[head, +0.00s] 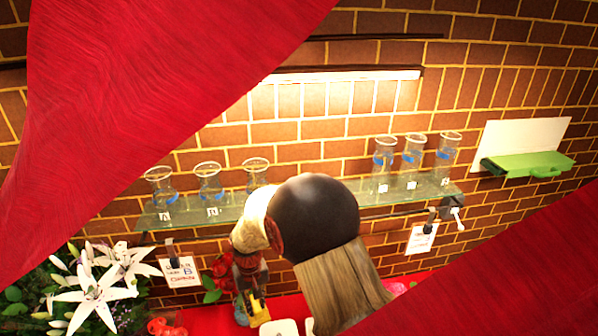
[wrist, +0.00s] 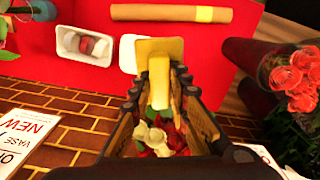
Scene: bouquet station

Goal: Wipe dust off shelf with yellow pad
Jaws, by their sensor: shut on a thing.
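A glass shelf (head: 315,202) is fixed to the brick wall, with three clear vases on its left part and three on its right. The middle of the shelf is partly hidden behind my arm. I cannot make out dust on it. My gripper (head: 252,292) points down below the shelf's front, over the red table. It is shut on the yellow pad (head: 260,313). In the wrist view the pad's flat yellow plate (wrist: 160,48) extends beyond my gripper (wrist: 160,92), whose fingers hold its handle. The pad appears apart from the shelf.
Signs hang below the shelf at left (head: 180,271) and right (head: 421,238). White lilies (head: 95,290) stand at the lower left. A green case (head: 530,164) is on the wall at right. The wrist view shows a white tray (wrist: 62,40), a brown roll (wrist: 150,13) and red roses (wrist: 295,78).

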